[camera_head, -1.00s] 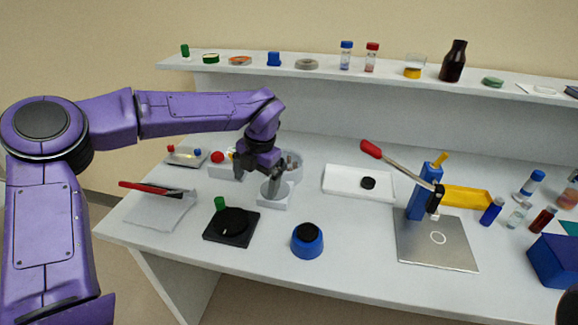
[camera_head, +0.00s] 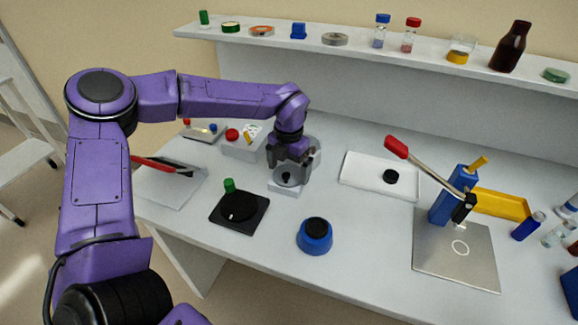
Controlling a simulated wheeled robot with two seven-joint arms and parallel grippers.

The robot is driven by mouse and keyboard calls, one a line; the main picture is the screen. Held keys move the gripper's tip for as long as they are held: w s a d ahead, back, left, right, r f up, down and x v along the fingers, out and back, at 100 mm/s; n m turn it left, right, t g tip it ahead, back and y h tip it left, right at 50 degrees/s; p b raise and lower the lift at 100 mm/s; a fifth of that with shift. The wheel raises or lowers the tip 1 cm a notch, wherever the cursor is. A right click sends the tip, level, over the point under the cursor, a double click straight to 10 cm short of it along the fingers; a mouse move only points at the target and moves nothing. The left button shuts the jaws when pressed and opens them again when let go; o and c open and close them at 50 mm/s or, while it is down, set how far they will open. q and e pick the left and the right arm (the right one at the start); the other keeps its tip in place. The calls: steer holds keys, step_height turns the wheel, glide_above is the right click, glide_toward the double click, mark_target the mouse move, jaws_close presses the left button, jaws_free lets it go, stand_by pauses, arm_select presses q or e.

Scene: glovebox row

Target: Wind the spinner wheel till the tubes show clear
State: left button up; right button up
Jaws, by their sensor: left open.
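A black square base with a round black wheel (camera_head: 238,208) sits left of centre on the bench. A green upright knob (camera_head: 229,185) stands at its back left edge. My left gripper (camera_head: 291,170) is open, pointing down over a small white block (camera_head: 286,190) with a grey, cup-like part on top, behind and right of the wheel. I cannot tell whether the fingers touch that part. A clear round vessel (camera_head: 316,150) shows partly behind the gripper; its contents are hidden. My right gripper is out of view.
A blue pot with a black top (camera_head: 315,236) stands right of the wheel. A white tray (camera_head: 350,175) holds a black disc. A red-handled blue press (camera_head: 445,205) stands on a metal plate at right. Bench in front of the tray is clear.

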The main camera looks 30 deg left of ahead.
arm_select(q)
steer(key=shift+s, duration=0.15)
steer(key=c, duration=0.7)
steer(key=m+p, duration=0.3)
steer(key=p, duration=0.1)
steer(key=shift+r+m, duration=0.3)
steer(key=shift+m, duration=0.1)
steer(key=shift+c, duration=0.2)
steer(key=shift+f+m, duration=0.25)
steer(key=shift+m, duration=0.25)
steer(key=o, duration=0.7)
steer(key=shift+o, duration=0.2)
step_height(320, 180, up, 10)
steer(key=b, duration=0.1)
steer(key=shift+r, duration=0.25)
